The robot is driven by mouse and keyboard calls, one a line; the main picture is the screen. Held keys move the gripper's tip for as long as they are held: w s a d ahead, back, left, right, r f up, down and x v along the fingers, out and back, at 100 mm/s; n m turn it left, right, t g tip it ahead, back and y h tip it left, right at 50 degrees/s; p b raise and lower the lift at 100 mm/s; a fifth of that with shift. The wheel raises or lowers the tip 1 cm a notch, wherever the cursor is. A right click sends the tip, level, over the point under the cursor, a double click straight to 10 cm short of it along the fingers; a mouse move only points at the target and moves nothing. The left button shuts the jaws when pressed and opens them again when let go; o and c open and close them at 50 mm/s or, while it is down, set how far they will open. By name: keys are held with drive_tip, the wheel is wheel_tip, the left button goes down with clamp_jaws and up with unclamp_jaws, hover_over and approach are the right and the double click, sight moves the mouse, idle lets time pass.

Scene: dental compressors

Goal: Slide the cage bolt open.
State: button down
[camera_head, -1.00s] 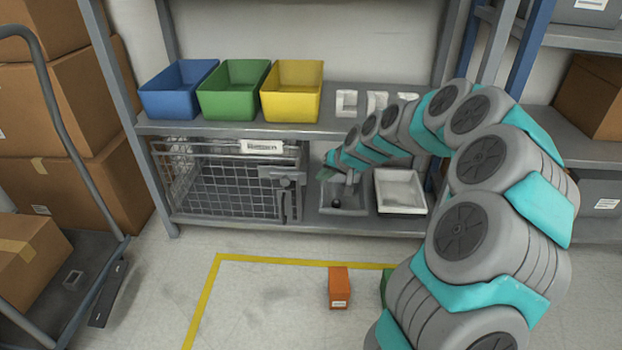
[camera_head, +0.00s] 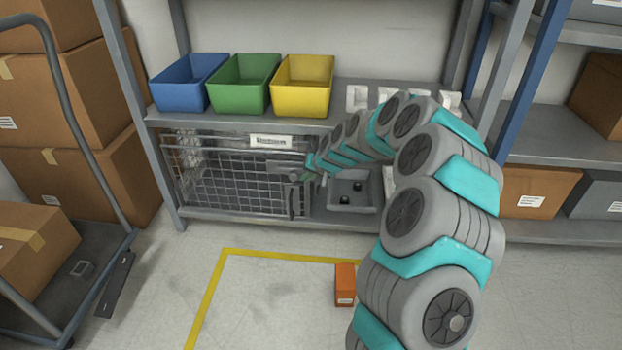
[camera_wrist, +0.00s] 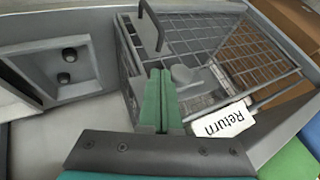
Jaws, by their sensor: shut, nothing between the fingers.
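The wire cage (camera_head: 225,185) sits on the lower shelf at the left, with its door shut. Its grey bolt (camera_head: 287,168) is at the upper right of the cage front, above a dark upright handle (camera_head: 292,203). My gripper (camera_head: 311,172) is just right of the bolt; the arm partly hides this area. In the wrist view my green fingers (camera_wrist: 159,75) are together and empty. Their tips are beside the grey bolt knob (camera_wrist: 186,75); I cannot tell whether they touch. The cage handle (camera_wrist: 152,25) stands out beyond them.
A grey tray (camera_head: 371,182) with two dark round items is right of the cage. Blue (camera_head: 187,85), green (camera_head: 241,85) and yellow (camera_head: 302,87) bins stand on the shelf above. An orange box (camera_head: 345,286) is on the floor. A cart (camera_head: 85,285) stands at the left.

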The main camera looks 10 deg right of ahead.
sight(291, 177)
drive_tip(key=a, duration=0.2)
drive_tip(key=w+a, duration=0.1)
drive_tip(key=a, duration=0.1)
drive_tip(key=shift+w+p, duration=0.15)
drive_tip(key=shift+p, duration=0.25)
drive_tip(key=shift+d, duration=0.1)
